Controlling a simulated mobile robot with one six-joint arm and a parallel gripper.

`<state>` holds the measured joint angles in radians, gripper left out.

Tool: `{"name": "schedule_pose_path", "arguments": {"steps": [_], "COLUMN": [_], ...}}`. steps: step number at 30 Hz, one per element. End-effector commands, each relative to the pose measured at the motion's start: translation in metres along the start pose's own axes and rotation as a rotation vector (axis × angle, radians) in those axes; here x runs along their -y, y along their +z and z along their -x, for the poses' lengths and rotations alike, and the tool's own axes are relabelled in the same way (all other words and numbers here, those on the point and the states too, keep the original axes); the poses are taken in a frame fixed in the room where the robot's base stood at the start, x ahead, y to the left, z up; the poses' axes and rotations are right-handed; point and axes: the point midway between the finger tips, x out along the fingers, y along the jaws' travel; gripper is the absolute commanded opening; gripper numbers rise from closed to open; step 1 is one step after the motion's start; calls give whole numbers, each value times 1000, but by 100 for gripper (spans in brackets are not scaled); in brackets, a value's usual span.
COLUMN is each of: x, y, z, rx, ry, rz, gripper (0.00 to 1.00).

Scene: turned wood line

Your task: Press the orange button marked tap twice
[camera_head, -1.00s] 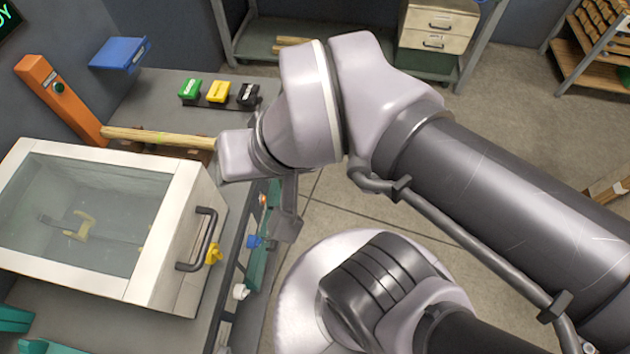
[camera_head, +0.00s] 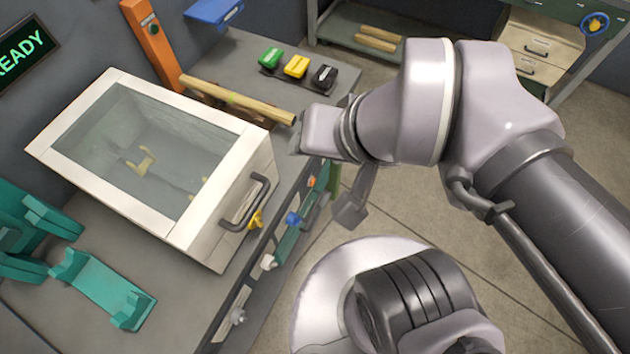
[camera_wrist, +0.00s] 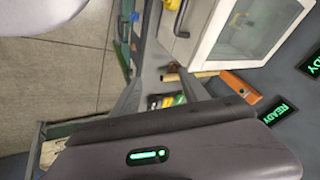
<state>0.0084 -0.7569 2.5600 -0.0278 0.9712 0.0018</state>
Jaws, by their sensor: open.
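A small orange knob or button (camera_head: 311,181) sits at the bench's front edge, at the far end of a row with a blue one (camera_head: 292,219), a white one (camera_head: 268,262) and a grey one (camera_head: 238,316). Any marking on it is too small to read. My gripper (camera_wrist: 163,80) shows in the wrist view as two separated grey fingers with nothing between them. In the head view a grey part of my gripper hangs just right of the bench edge, near the orange button and apart from it.
A white glass-topped box (camera_head: 225,240) with a dark handle stands on the bench. A wooden bar (camera_head: 240,101) lies behind it, near my wrist. Green (camera_head: 270,57), yellow (camera_head: 296,66) and black (camera_head: 324,76) blocks stand beyond. An orange post (camera_head: 152,45) rises at the back.

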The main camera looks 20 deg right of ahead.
Motion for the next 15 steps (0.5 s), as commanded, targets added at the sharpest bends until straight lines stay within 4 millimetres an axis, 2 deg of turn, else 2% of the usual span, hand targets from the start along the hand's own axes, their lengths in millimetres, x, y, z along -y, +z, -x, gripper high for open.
{"name": "schedule_pose_path", "arguments": {"steps": [1, 8, 15], "x": [0, 0, 0], "y": [0, 0, 0], "z": [0, 0, 0], "rx": [0, 0, 0], "ry": [0, 0, 0], "rz": [0, 0, 0], "gripper": [46, 1, 0]}}
